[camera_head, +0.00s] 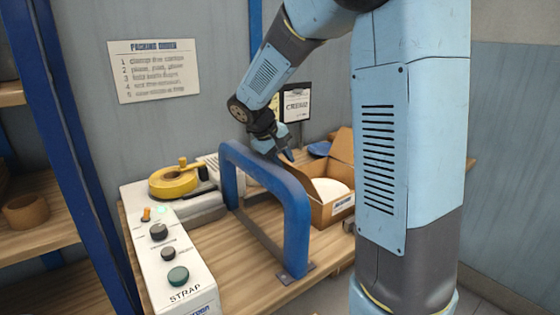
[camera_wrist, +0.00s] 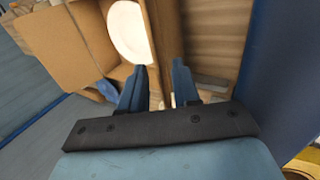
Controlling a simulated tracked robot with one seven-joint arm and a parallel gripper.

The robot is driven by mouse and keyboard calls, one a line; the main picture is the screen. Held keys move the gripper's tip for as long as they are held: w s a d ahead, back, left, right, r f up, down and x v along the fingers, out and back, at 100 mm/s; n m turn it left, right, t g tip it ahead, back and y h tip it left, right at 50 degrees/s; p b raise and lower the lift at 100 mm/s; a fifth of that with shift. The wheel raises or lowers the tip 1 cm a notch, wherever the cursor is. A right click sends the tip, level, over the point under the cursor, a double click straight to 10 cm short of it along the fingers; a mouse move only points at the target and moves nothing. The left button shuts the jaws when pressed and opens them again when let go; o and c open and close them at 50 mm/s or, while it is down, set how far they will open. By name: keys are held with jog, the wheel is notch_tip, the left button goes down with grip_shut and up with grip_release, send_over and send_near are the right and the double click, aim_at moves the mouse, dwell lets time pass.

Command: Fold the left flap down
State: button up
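An open cardboard box (camera_head: 333,211) stands on the bench behind the blue arch, with a round white plate (camera_head: 329,189) inside. Its left flap (camera_head: 294,178) stands up, partly hidden by the arch. My gripper (camera_head: 287,156) points down at the box's left side, just above that flap. In the wrist view my gripper (camera_wrist: 159,65) has its two blue fingers apart. The left flap (camera_wrist: 166,40) runs edge-on between them; I cannot tell whether either finger touches it. The plate also shows there (camera_wrist: 127,30), left of the flap.
The blue arch (camera_head: 296,215) stands close in front of the box and also fills the wrist view's right side (camera_wrist: 280,75). A small sign (camera_head: 296,103) stands behind.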

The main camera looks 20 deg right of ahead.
jog(key=shift+c, duration=0.4)
grip_shut()
dwell(0.8)
